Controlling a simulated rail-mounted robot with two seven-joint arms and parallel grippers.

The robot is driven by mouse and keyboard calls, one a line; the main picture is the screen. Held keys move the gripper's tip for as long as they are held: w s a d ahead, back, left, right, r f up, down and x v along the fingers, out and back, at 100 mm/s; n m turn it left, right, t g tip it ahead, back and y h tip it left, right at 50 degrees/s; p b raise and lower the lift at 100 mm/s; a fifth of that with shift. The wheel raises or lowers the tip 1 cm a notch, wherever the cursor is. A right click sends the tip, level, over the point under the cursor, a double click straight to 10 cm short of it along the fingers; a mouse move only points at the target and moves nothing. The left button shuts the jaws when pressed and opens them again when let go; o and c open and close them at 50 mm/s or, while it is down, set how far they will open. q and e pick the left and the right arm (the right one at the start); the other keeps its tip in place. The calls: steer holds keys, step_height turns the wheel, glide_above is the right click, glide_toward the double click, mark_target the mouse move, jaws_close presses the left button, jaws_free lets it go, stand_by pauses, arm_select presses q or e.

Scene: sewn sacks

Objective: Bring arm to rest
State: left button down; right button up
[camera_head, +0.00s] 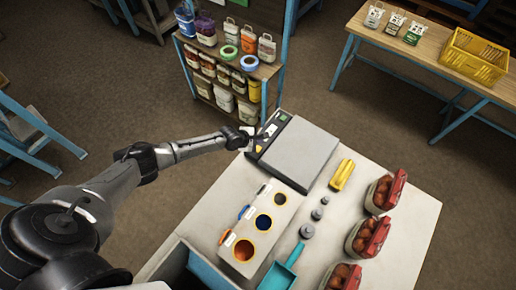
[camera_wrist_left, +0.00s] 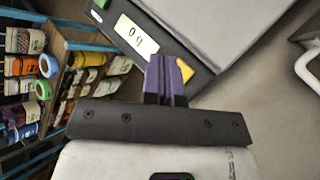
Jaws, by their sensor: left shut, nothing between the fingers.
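My left arm reaches in from the left in the head view. Its gripper (camera_head: 262,133) is over the display edge of the grey scale (camera_head: 302,153), at the far left corner of the table. In the left wrist view the purple fingers (camera_wrist_left: 167,76) are together with nothing between them. Behind them is the scale's display (camera_wrist_left: 136,36), which reads 0 g, with a yellow patch beside it. Whether the fingers touch the scale cannot be told. My right gripper is not in view.
The white table (camera_head: 413,225) holds a block with round holes (camera_head: 281,206), a teal scoop (camera_head: 281,272), grey weights (camera_head: 307,231), a yellow object (camera_head: 342,175) and sacks with red tops (camera_head: 385,190). A stocked shelf (camera_head: 265,71) stands just beyond the gripper. Open floor lies left of the table.

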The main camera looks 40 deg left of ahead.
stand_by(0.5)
arm_select(q)
steer(key=shift+s+f+m, duration=0.1)
steer(key=shift+s+m, duration=0.05)
steer(key=shift+m, duration=1.05)
steer(key=s+m+g, duration=0.1)
steer(key=m, duration=0.1)
steer(key=s+f+m+g, duration=0.1)
steer(key=m, duration=0.2)
steer(key=s+f+m+y, duration=0.1)
steer(key=m, duration=0.2)
steer(key=shift+a+g, duration=0.25)
steer(key=shift+g, duration=0.15)
steer(key=s+d+r+m+t+y, duration=0.1)
steer(key=s+d+r+m, duration=0.1)
steer(key=d+r+m, duration=0.65)
steer(key=s+d+r+m+y, duration=0.2)
steer(key=d+r+m, duration=0.2)
steer(key=r+m, duration=0.8)
steer(key=s+r+n+t, duration=0.1)
steer(key=s+r+n, duration=0.35)
steer(key=s, duration=0.65)
steer(key=s+f+g, duration=0.2)
steer(key=s+f, duration=0.2)
steer(key=s, duration=0.4)
steer(key=s+f+n+g+h, duration=0.1)
steer(key=s+f+g, duration=0.1)
steer(key=s+f, duration=0.3)
steer(key=s+d, duration=0.1)
steer(key=s, duration=0.2)
